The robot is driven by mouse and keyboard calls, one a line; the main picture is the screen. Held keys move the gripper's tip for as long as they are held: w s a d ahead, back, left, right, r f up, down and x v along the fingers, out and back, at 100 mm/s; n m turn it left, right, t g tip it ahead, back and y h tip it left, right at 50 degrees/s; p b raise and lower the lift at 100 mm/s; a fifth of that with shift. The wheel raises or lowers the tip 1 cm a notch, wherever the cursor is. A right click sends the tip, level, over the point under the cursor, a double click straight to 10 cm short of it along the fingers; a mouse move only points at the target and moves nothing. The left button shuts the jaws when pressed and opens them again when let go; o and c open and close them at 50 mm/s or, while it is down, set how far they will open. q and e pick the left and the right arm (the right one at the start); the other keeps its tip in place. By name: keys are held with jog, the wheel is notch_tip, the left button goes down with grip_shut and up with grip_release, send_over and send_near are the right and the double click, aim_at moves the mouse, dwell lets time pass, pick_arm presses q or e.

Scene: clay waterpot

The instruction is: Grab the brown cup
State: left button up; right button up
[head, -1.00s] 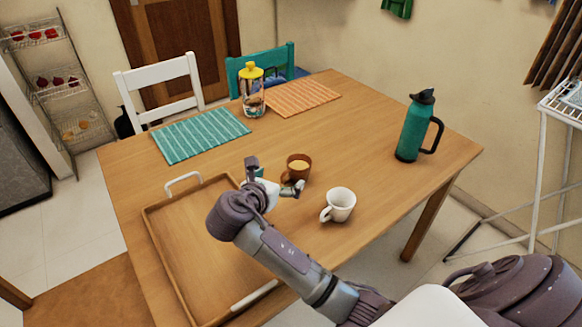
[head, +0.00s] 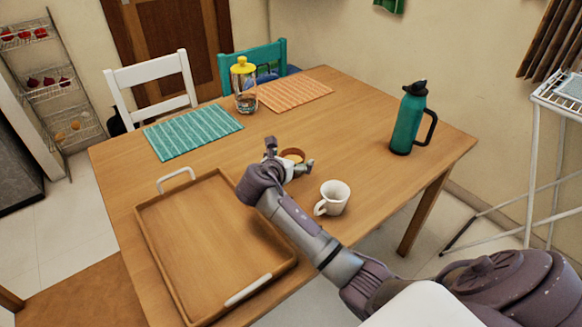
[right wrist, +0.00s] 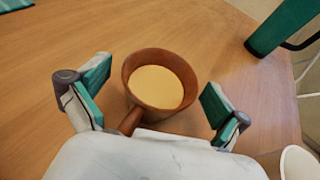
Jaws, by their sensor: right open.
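The brown cup (head: 292,154) stands upright on the table, partly hidden behind my right gripper (head: 289,157) in the head view. In the right wrist view the brown cup (right wrist: 160,80) holds a pale yellow-tan content, and its handle points back toward the palm. My right gripper (right wrist: 158,103) is open, with one teal-padded finger on each side of the cup. Gaps show between the pads and the cup wall. My left gripper is not in view.
A white cup (head: 332,197) stands close to the right of my gripper. A wooden tray (head: 147,237) lies at the left. A teal flask (head: 408,122) stands at the right, and a yellow-lidded jar (head: 244,88) at the back. The table between cup and flask is clear.

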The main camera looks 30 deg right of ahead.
jog(key=c, duration=1.2)
jog(key=shift+c, duration=0.3)
jog(key=shift+r, duration=0.15)
